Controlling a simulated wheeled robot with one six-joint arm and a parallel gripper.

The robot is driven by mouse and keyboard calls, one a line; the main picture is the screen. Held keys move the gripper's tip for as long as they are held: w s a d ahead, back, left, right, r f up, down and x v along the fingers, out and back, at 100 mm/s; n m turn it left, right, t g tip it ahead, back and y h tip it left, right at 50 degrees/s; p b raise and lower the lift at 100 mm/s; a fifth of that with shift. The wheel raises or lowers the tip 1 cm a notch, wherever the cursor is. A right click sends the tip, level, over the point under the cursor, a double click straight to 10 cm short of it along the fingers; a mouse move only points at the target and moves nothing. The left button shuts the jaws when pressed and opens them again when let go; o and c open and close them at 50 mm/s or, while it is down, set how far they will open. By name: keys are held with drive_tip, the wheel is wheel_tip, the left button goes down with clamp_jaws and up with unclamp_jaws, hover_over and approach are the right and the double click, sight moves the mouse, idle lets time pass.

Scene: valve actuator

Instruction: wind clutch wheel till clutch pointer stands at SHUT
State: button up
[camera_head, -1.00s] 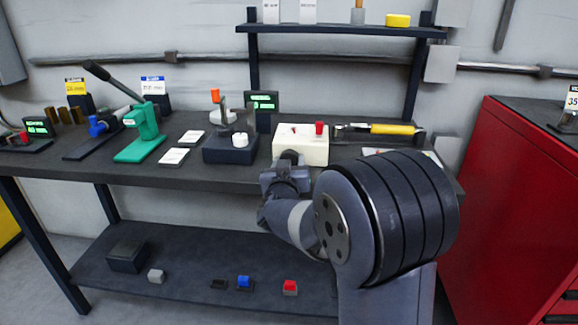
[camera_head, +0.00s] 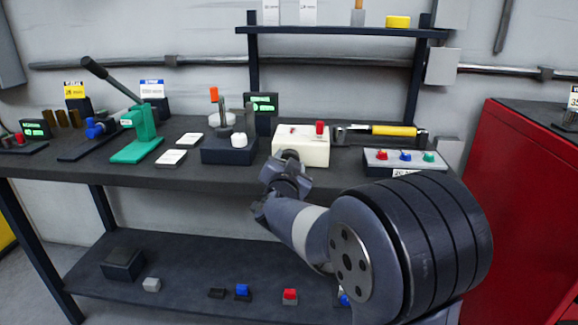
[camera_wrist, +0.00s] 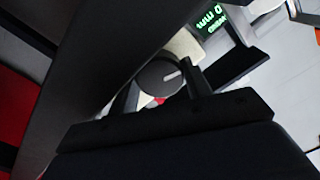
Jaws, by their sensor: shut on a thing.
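A cream box (camera_head: 312,151) stands on the bench, with a red knob (camera_head: 320,127) and a small red mark on its top. My gripper (camera_head: 289,157) is at the box's front face. In the wrist view, a dark round wheel (camera_wrist: 155,78) with a white line on its face sits between my two fingers. I take it for the clutch wheel; my gripper (camera_wrist: 162,90) is shut on it. The white line points up and to the right in that view. I cannot read any SHUT mark, and the wheel is hidden behind my gripper in the head view.
A dark block with a white knob (camera_head: 239,140) and a small green-lit display (camera_head: 262,103) stand left of the box. A panel with red, blue and green knobs (camera_head: 404,157) is to the right. A yellow-handled tool (camera_head: 394,130) lies behind. A green press (camera_head: 140,135) is farther left.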

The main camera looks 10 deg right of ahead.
idle(0.5)
drive_tip(key=o, duration=1)
